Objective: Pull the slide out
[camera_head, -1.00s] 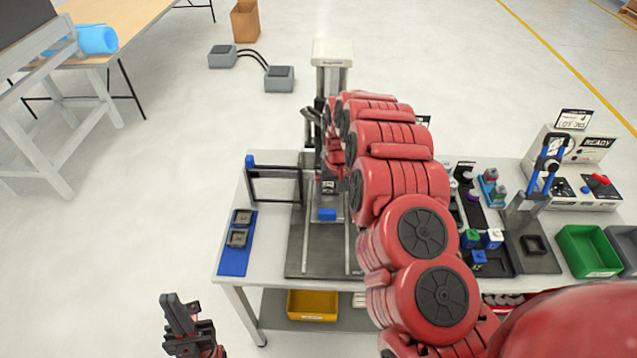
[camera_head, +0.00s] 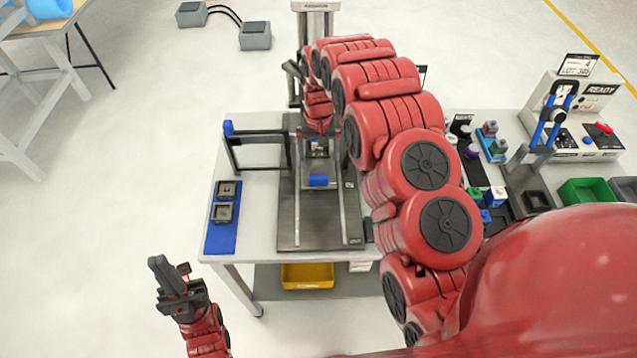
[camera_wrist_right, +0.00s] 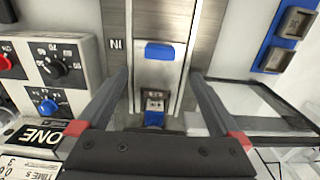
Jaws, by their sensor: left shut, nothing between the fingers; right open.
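The slide (camera_head: 319,199) is a grey plate between two rails on the dark base of a press-like fixture. It carries a blue block-shaped handle (camera_head: 318,180), which also shows in the right wrist view (camera_wrist_right: 159,51). Behind the handle sits a small nest holding a part (camera_wrist_right: 155,103). My right gripper (camera_wrist_right: 159,76) is open, with its fingers on either side of the slide, apart from the handle. In the head view my right arm covers part of the fixture. My left gripper (camera_head: 168,275) is shut and empty, left of the table's front edge.
A blue strip with two dark square nests (camera_head: 223,212) lies left of the fixture. A dark frame (camera_head: 258,151) stands close by. The right wrist view shows a control box with knobs (camera_wrist_right: 48,68) beside the rails. Green bin (camera_head: 583,191) and blue-handled press (camera_head: 548,130) stand right.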

